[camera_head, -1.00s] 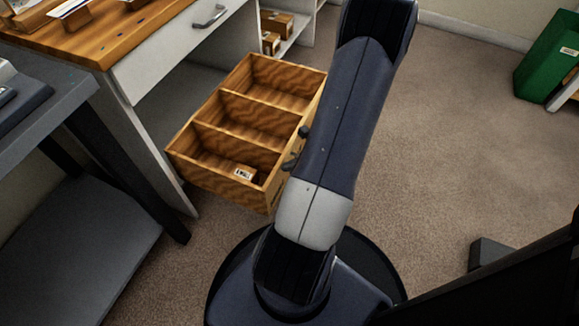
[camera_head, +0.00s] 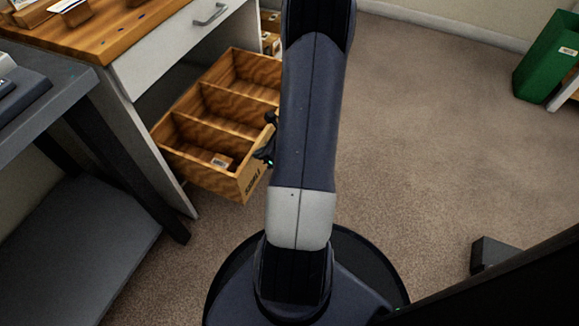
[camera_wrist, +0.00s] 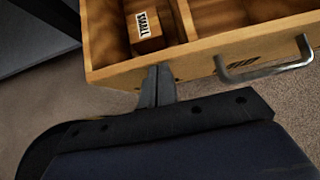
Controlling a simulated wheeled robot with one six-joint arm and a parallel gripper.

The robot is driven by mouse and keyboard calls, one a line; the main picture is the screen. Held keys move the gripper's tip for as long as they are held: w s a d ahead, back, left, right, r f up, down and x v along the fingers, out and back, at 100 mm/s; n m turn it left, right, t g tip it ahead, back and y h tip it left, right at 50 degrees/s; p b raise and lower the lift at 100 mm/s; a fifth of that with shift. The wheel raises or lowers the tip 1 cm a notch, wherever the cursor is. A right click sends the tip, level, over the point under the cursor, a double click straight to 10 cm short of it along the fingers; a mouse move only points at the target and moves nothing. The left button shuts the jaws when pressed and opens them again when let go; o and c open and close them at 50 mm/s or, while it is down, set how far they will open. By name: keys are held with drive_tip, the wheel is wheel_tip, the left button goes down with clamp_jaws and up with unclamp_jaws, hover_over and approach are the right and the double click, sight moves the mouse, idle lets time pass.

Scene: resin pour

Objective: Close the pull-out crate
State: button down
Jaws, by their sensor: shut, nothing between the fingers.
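The pull-out crate (camera_head: 207,181) is a wooden box with three compartments, standing out from under the desk at the left of the head view. A small labelled box lies in its nearest compartment. In the wrist view the crate's front panel (camera_wrist: 195,60) crosses the top, with a metal handle (camera_wrist: 265,72) right of the fingers. My gripper (camera_wrist: 158,72) is shut and empty, its fingertips at the front panel left of the handle; they look to be touching it or very close. In the head view my arm hides part of the crate's front and most of the gripper.
The desk (camera_head: 75,40) with a closed white drawer (camera_head: 180,45) stands above and left of the crate. A dark grey table (camera_head: 40,105) is at the left. A green bin (camera_head: 545,60) stands far right. The carpet (camera_head: 430,130) between is clear.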

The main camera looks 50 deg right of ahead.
drive_tip(key=w+a, duration=0.3)
drive_tip(key=w, duration=0.7)
drive_tip(key=w+a, duration=0.3)
drive_tip(key=w, duration=0.8)
drive_tip(key=shift+w+a+r, duration=0.1)
drive_tip(key=shift+w+r, duration=0.05)
